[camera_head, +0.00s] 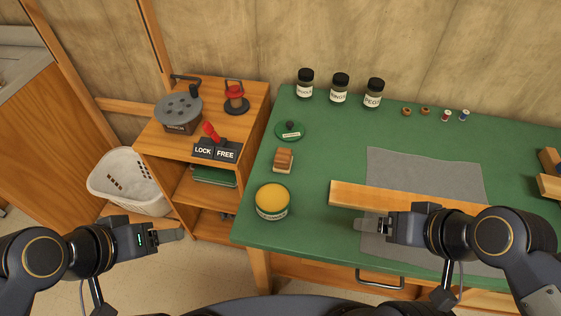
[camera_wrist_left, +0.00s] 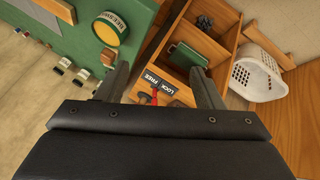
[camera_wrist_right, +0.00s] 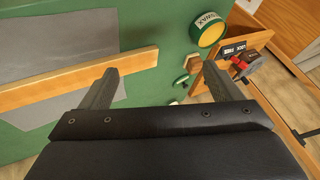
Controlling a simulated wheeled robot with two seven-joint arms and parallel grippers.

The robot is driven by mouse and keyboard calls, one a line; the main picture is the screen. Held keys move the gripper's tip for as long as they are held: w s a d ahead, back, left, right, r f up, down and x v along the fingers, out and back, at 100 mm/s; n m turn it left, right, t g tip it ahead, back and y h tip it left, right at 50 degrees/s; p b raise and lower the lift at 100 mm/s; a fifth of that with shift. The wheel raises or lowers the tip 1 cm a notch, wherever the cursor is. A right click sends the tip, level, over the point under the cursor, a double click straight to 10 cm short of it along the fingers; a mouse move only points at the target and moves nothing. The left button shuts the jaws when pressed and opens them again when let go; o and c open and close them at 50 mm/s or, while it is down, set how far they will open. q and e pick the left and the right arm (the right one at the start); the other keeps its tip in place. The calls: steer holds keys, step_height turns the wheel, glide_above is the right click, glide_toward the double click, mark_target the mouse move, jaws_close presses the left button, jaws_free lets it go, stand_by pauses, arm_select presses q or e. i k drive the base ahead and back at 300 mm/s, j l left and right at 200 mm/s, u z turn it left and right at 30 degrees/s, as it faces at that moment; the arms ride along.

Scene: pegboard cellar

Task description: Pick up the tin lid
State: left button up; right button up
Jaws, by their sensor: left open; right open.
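The tin lid (camera_head: 290,131), a round green disc with a dark knob, lies on the left back part of the green bench top. The open round tin (camera_head: 272,202) with yellow contents stands nearer the front left edge; it also shows in the left wrist view (camera_wrist_left: 108,28) and the right wrist view (camera_wrist_right: 207,30). My left gripper (camera_head: 172,236) is open and empty, left of the bench and well short of the lid. Its open fingers show in its wrist view (camera_wrist_left: 162,82). My right gripper (camera_head: 368,224) is open and empty over the front of the bench, by the wooden board.
A small brush-like block (camera_head: 283,160) lies between lid and tin. Three dark jars (camera_head: 340,88) stand behind. A wooden board (camera_head: 400,200) lies across a grey mat (camera_head: 420,165). Left are a shelf unit with a LOCK/FREE lever (camera_head: 212,134) and a white basket (camera_head: 130,180).

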mark_target(286, 131)
steer(key=k+j, duration=0.1)
steer(key=j, duration=0.35)
steer(key=k+j, duration=0.15)
steer(key=j, duration=0.25)
steer(key=k+j+z, duration=0.1)
steer(key=j, duration=0.35)
steer(key=i+j+z, duration=0.1)
steer(key=i+j, duration=0.65)
steer(key=j, duration=0.15)
steer(key=i+l+z, duration=0.1)
steer(key=i, duration=0.4)
